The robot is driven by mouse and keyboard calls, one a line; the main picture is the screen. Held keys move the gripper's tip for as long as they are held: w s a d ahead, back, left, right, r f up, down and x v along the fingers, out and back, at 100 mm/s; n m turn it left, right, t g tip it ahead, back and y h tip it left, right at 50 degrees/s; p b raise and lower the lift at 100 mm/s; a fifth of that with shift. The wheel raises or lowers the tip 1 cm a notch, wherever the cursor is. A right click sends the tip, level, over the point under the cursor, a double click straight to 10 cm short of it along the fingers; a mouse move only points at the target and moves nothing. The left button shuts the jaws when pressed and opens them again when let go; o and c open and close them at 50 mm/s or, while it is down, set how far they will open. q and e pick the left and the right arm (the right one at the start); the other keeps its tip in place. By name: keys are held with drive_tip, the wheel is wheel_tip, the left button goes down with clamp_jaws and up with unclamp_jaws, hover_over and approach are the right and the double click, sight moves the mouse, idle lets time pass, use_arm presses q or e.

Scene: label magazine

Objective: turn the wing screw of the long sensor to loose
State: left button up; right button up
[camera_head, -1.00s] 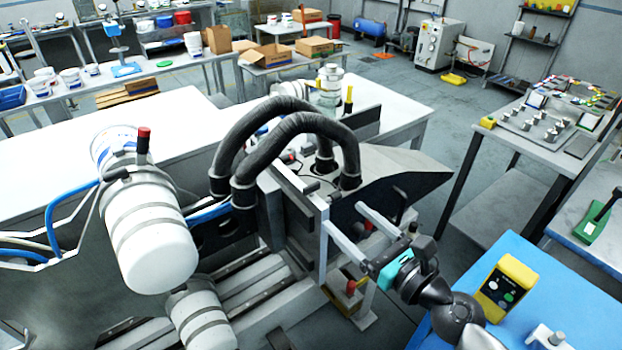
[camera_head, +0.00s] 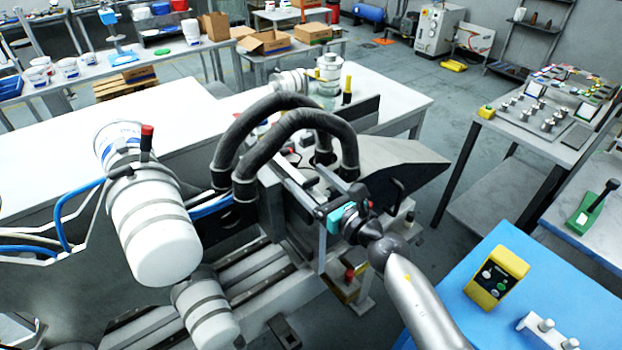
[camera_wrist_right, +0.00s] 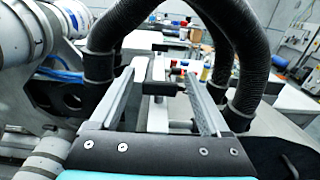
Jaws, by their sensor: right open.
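Small dark fittings (camera_wrist_right: 160,88) on a pale upright part show between and just beyond the fingers. I cannot tell which is the long sensor or its wing screw, or whether a finger touches them. In the head view the wrist and the bracket partly hide this spot. My left gripper is not in view.
Black hoses (camera_head: 312,122) arch close over the gripper. A sloped grey plate (camera_head: 400,165) stands to the right, and white cylinders (camera_head: 150,235) to the left. A blue table (camera_head: 500,320) at the lower right carries a yellow control box (camera_head: 497,278).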

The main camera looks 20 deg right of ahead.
drive_tip(key=shift+c, duration=0.2)
clamp_jaws()
idle(0.5)
